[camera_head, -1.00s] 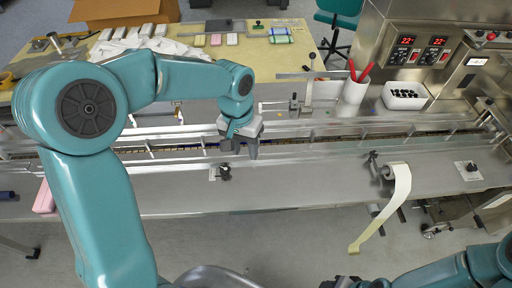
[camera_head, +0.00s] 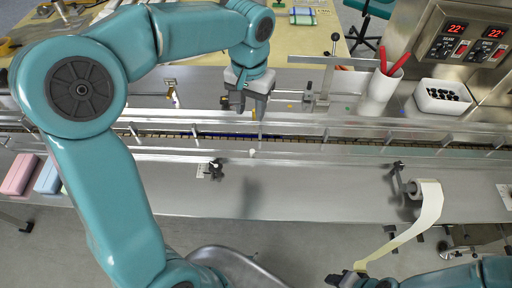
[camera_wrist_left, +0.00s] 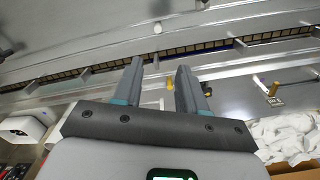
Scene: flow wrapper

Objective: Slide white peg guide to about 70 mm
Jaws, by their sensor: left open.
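A small white peg (camera_head: 252,152) stands on the near guide rail of the conveyor; in the left wrist view a white peg (camera_wrist_left: 157,27) shows beyond the fingers. I cannot tell for sure that it is the task's guide, and no scale is readable. My left gripper (camera_head: 250,106) is open and points down over the far rail, beyond that peg. In the left wrist view its fingers (camera_wrist_left: 160,66) are apart, with a yellow peg (camera_wrist_left: 170,84) showing between them. Contact with it cannot be told. My right gripper (camera_head: 345,278) is partly visible at the bottom edge, its jaws unclear.
A black-knobbed clamp (camera_head: 216,168) stands on the near deck. A white cup with red pens (camera_head: 378,92) and a white bin (camera_head: 442,98) stand at the back right. A film roll (camera_head: 425,200) hangs at the right. Pink (camera_head: 19,174) and blue (camera_head: 48,178) blocks lie at left.

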